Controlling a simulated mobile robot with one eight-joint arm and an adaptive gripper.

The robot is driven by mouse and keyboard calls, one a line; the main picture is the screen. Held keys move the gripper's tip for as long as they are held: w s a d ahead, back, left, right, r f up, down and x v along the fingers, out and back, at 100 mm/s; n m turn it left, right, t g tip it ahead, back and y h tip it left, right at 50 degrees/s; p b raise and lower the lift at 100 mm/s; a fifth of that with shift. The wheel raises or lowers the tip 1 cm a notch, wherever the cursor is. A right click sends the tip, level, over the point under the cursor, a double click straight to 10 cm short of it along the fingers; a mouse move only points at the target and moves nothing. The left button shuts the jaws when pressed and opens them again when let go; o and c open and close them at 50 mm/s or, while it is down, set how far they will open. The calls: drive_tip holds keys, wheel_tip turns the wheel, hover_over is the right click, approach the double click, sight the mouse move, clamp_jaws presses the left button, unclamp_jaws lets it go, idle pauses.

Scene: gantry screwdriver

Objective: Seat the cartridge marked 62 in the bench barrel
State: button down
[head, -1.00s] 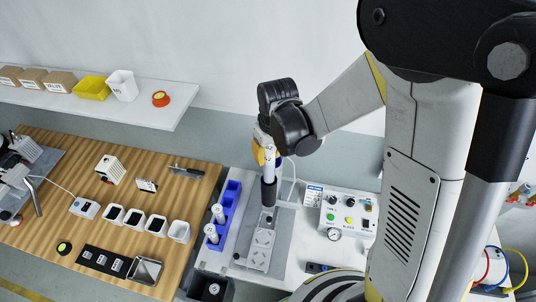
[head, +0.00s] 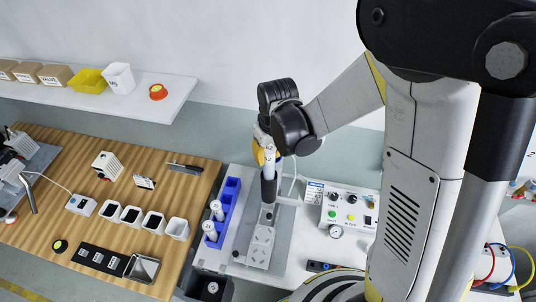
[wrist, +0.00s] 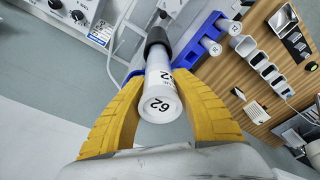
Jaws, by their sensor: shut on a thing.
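The cartridge marked 62 (wrist: 159,95) is white, and its numbered end faces the wrist camera. My gripper (wrist: 158,108) is shut on it, with one yellow finger on either side. In the head view my gripper (head: 266,153) is above the grey bench plate, over the dark upright bench barrel (head: 268,190). In the wrist view the cartridge's far end meets the barrel's dark mouth (wrist: 156,40), roughly in line with it. How far it is inside, if at all, I cannot tell.
A blue rack (head: 226,212) with two white cartridges (head: 217,210) and empty slots stands left of the barrel. A control box (head: 348,209) with knobs and a gauge stands to the right. A wooden table (head: 60,215) with small bins is further left.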

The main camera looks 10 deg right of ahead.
sight(274, 152)
drive_tip(key=shift+f+b, duration=3.75)
drive_tip(key=shift+f, duration=0.25)
drive_tip(key=c, duration=1)
unclamp_jaws()
drive_tip(key=shift+c, duration=0.2)
drive_tip(key=shift+r, duration=0.1)
drive_tip(key=r, duration=0.4)
drive_tip(key=s+r, duration=0.1)
drive_tip(key=r, duration=0.6)
drive_tip(key=shift+s+d+r, duration=0.3)
drive_tip(key=shift+d+r, duration=0.05)
drive_tip(key=shift+r, duration=0.05)
drive_tip(key=shift+s+d+f+b, duration=0.2)
drive_tip(key=shift+d+f+b, duration=0.1)
drive_tip(key=shift+b, duration=0.3)
drive_tip(key=s+d+f+m+t+b, duration=0.4)
drive_tip(key=s+d+f+b, duration=0.5)
drive_tip(key=b, duration=0.8)
drive_tip(key=shift+s+f+m+t+h, duration=0.35)
drive_tip(key=shift+s+f+t, duration=0.55)
drive_tip(key=shift+s, duration=0.3)
